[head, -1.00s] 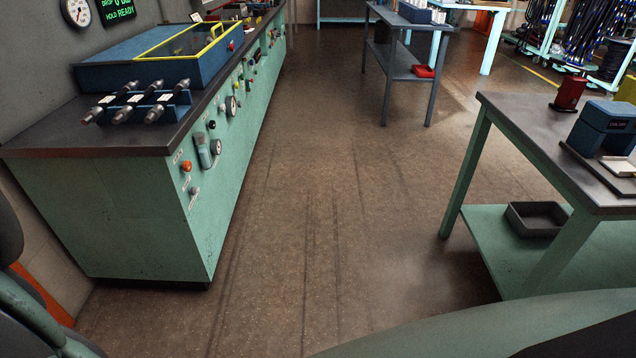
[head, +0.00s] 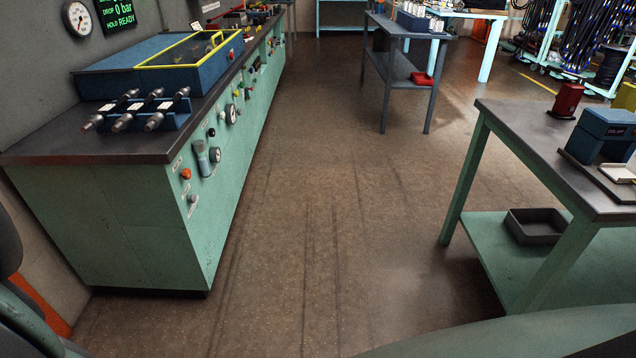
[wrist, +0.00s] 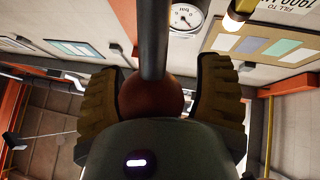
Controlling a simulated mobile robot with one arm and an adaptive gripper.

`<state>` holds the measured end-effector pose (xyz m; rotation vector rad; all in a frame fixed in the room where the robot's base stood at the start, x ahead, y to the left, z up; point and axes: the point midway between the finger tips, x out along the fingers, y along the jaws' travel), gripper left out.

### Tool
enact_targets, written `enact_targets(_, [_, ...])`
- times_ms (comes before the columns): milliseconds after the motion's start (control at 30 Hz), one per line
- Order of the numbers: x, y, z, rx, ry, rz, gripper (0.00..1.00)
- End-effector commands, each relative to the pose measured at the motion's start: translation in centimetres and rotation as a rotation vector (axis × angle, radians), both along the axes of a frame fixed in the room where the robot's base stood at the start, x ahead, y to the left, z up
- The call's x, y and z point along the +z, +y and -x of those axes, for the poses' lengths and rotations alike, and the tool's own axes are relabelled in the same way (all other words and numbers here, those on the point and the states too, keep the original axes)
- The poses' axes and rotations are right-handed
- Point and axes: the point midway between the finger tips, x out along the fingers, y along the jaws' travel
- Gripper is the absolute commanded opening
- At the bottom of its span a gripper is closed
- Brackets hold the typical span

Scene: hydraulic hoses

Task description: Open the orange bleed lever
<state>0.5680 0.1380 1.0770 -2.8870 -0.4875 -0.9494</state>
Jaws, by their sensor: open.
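An orange knob (head: 186,173) sits low on the near end of the green bench's front panel, close to the corner. I cannot tell whether it is the bleed lever; no clear lever shape shows. My gripper (wrist: 158,88) shows in the wrist view with its two ridged fingers apart. A reddish-brown ball and a dark rod (wrist: 153,40) appear between or beyond the fingers; I cannot tell what they are or whether they touch. My gripper is not visible in the head view.
The green bench (head: 120,225) with a dark top runs along the left wall. A green table (head: 545,150) stands at right, and a grey table (head: 408,45) farther back. The brown floor between them is clear. A wall gauge (head: 78,18) hangs above the bench.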

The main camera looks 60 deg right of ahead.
Motion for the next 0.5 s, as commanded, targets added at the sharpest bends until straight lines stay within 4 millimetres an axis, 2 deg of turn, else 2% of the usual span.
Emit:
enact_targets(33, [1.0, 0.0, 0.1, 0.001, -0.007, -0.003, 0.65])
enact_targets(233, [3.9, 0.0, 0.1, 0.0, -0.008, -0.003, 0.65])
enact_targets(500, [6.6, 0.0, 0.0, 0.0, -0.003, 0.0, 0.65])
